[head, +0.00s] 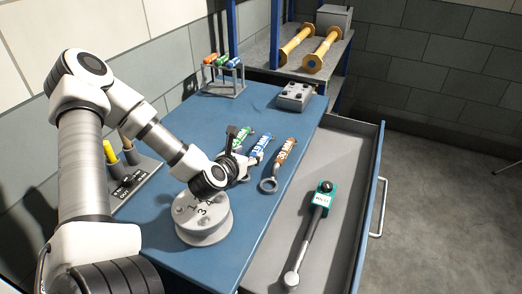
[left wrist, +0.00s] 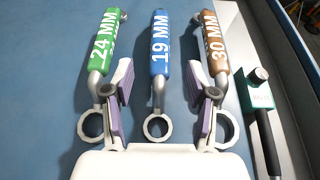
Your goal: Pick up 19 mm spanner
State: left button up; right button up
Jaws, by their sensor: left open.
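The 19 mm spanner, with a blue handle marked "19 MM" (left wrist: 161,50) and a grey ring end, lies on the blue bench top between two other spanners. In the head view its blue handle (head: 262,146) shows just beyond my left gripper (head: 240,160). In the left wrist view my left gripper (left wrist: 158,100) is open, its two purple-padded fingers on either side of the blue spanner's shank. The ring end lies near the gripper's white body. Whether the fingers touch the spanner cannot be told. My right gripper is not in view.
A green 24 mm spanner (left wrist: 104,45) lies left and a brown 30 mm spanner (left wrist: 216,45) right, each close to a finger. A grey numbered round block (head: 204,220) stands near my wrist. An open drawer (head: 340,205) holds a green-headed torque tool (head: 318,215).

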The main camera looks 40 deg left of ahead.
aim_at(256, 149)
pick_arm(q)
jog(key=x, duration=0.7)
jog(key=shift+f, duration=0.25)
jog(key=shift+r, duration=0.15)
grip_shut()
